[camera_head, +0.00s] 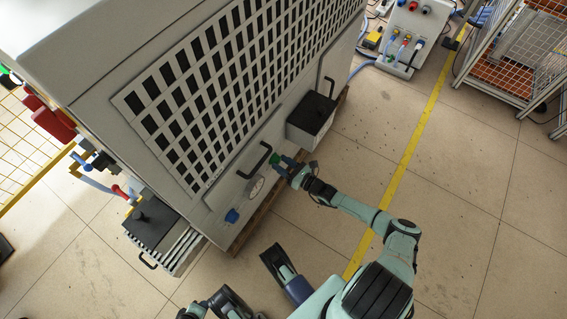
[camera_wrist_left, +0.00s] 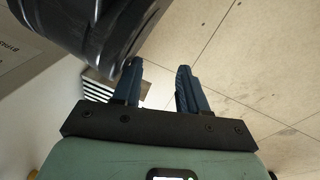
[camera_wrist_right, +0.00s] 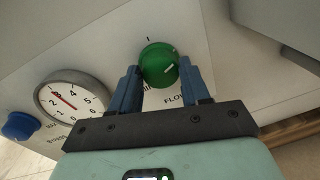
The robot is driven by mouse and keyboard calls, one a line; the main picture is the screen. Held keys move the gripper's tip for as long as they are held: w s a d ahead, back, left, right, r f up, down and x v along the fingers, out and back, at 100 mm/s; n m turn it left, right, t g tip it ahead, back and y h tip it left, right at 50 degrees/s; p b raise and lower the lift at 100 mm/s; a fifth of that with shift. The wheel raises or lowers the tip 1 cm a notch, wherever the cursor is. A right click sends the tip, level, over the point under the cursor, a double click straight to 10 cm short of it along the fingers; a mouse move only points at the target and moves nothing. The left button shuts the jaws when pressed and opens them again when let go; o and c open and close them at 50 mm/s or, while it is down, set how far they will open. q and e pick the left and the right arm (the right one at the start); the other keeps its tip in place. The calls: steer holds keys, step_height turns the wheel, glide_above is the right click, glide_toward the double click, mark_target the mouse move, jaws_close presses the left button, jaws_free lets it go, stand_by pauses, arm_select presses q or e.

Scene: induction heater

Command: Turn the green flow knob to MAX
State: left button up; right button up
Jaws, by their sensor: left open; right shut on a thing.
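The green flow knob (camera_wrist_right: 158,62) sits on the machine's pale front panel, with a short white line on its face toward the right side. A dark tick shows above it; lettering below, ending near "FLOW", is partly hidden. My right gripper (camera_wrist_right: 160,68) is shut on the knob, one blue finger on each side. In the head view the knob (camera_head: 276,158) is a small green patch at the tip of my right gripper (camera_head: 283,166). My left gripper (camera_wrist_left: 158,82) is open and empty, above the floor.
A round gauge with a red needle (camera_wrist_right: 72,104) and a blue knob (camera_wrist_right: 19,126) are left of the green knob. A black handle (camera_head: 256,161) sticks out beside my right gripper. A dark-topped box (camera_head: 312,112) juts out nearby. Open tiled floor (camera_head: 460,210) lies to the right.

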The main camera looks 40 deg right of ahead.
steer(key=m+p, duration=0.1)
steer(key=m, duration=0.1)
steer(key=shift+r+m, duration=0.15)
steer(key=shift+m, duration=0.25)
steer(key=shift+d+m, duration=0.1)
steer(key=shift+m, duration=0.4)
steer(key=shift+m+p, duration=0.35)
steer(key=shift+m, duration=0.45)
steer(key=shift+m+g, duration=0.3)
steer(key=shift+m, duration=1.4)
steer(key=shift+d+f+m, duration=0.1)
steer(key=shift+f+m, duration=0.1)
steer(key=shift+m, duration=0.6)
steer(key=shift+m+y+b, duration=0.3)
steer(key=shift+b, duration=0.05)
arm_select(q)
steer(key=shift+w+d+r+t+b, duration=0.1)
steer(key=shift+w+r+t+b, duration=0.25)
steer(key=shift+w+r, duration=0.45)
arm_select(e)
steer(key=shift+m, duration=1.1)
